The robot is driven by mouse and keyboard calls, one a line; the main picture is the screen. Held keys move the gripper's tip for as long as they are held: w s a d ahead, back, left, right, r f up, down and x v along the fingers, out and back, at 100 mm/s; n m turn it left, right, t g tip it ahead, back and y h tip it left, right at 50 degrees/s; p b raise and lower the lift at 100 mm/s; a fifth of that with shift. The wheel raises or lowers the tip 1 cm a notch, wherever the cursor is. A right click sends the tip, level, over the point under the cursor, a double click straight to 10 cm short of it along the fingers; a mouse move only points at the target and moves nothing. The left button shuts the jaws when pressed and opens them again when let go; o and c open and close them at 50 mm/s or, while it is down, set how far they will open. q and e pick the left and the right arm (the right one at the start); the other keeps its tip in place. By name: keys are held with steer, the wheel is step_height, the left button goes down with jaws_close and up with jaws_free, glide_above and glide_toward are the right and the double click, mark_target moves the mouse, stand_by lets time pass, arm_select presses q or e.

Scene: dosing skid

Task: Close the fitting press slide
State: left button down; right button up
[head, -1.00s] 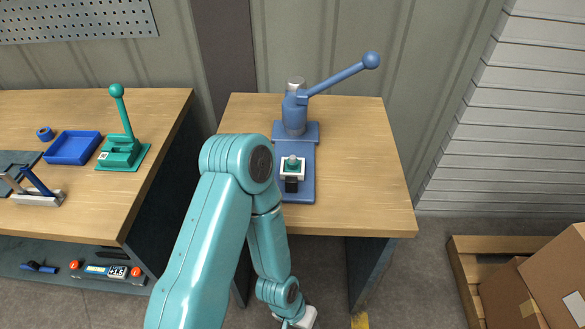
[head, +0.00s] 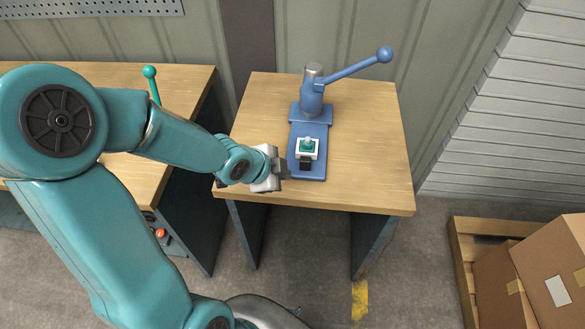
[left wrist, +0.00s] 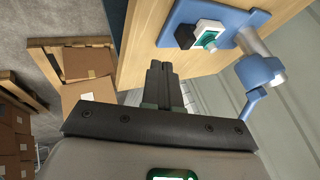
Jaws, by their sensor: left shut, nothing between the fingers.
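The blue fitting press (head: 312,100) stands on the wooden bench, with its lever raised to the upper right. Its slide (head: 307,147), a white block with a green fitting on top and a black front piece, sits at the front of the blue base, out from under the press head. The slide also shows in the left wrist view (left wrist: 208,36). My left gripper (head: 285,173) is shut and empty, just left of the front end of the base and close to the slide's black front piece. In the left wrist view its fingers (left wrist: 162,72) are together. My right gripper is out of view.
The bench top (head: 370,170) is clear right of the press. A second bench stands left, with a green lever tool (head: 151,80) partly hidden behind my arm. Cardboard boxes (head: 548,270) sit on a pallet at the lower right.

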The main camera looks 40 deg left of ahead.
arm_select(q)
steer(key=b, duration=0.9)
glide_toward(308, 169)
steer(key=d+f, duration=0.1)
steer(key=s+d+f, duration=0.1)
steer(key=f, duration=0.1)
steer(key=shift+d+f, duration=0.25)
steer(key=shift+f, duration=0.1)
steer(key=shift+w+f, duration=0.1)
steer(key=shift+w, duration=0.2)
steer(key=w+p, duration=0.1)
steer(key=p, duration=0.1)
steer(key=w+a+r+p, duration=0.1)
steer(key=shift+a+p, duration=0.25)
steer(key=shift+p, duration=0.15)
steer(key=shift+w+a+p, duration=0.15)
steer(key=shift+w+p, duration=0.1)
steer(key=shift+p, duration=0.1)
steer(key=shift+w+a+f, duration=0.1)
steer(key=shift+w+f, duration=0.15)
steer(key=shift+w, duration=0.1)
steer(key=shift+f, duration=0.1)
